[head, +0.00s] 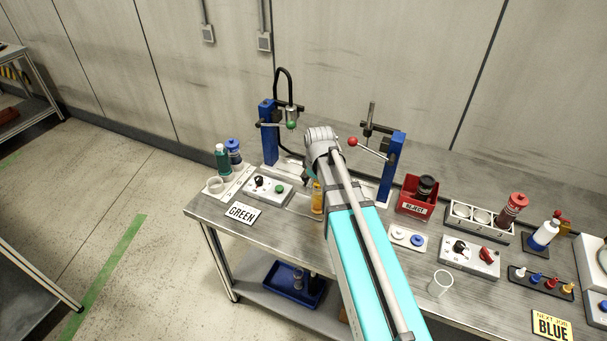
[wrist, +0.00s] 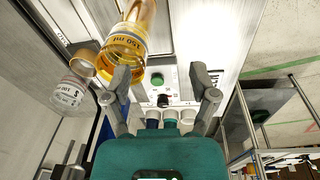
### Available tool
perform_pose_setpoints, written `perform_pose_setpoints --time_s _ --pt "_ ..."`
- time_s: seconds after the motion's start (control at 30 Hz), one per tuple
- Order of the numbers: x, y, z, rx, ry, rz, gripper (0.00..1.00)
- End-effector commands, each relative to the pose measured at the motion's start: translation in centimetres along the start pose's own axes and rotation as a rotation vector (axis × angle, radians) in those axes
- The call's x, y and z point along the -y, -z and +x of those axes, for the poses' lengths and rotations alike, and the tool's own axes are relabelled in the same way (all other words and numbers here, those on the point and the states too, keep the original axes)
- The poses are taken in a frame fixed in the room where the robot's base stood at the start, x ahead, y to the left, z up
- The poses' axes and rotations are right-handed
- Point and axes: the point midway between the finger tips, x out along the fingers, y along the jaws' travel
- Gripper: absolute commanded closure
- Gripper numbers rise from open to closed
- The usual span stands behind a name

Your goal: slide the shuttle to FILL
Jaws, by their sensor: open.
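I cannot clearly pick out the shuttle or a FILL mark; my arm covers much of the station between the two blue posts, left (head: 268,135) and right (head: 392,165). An amber bottle (head: 317,198) stands at the station's front, partly behind my arm. In the wrist view an amber bottle marked 150 ml (wrist: 131,42) is close beside the left finger; I cannot tell whether they touch. A clear labelled container (wrist: 72,90) is farther left. My gripper (wrist: 163,88) is open, with nothing visible between its fingers. In the head view my arm hides the fingers.
A switch box (head: 268,188) with a green button and black knob is left of the station. A red REJECT bin (head: 416,197), a cup rack (head: 470,222) and a second switch box (head: 470,254) are to the right.

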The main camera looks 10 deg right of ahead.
Motion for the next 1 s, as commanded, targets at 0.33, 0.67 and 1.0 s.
perform_pose_setpoints --time_s 0.33,0.67,1.0 --pt "-4.8 4.3 -0.3 -0.022 -0.025 -0.413 0.25" --pt "-8.5 7.5 -0.5 -0.034 -0.053 -0.766 0.25" --pt "-9.6 8.6 -0.5 -0.036 -0.065 -0.902 0.25"
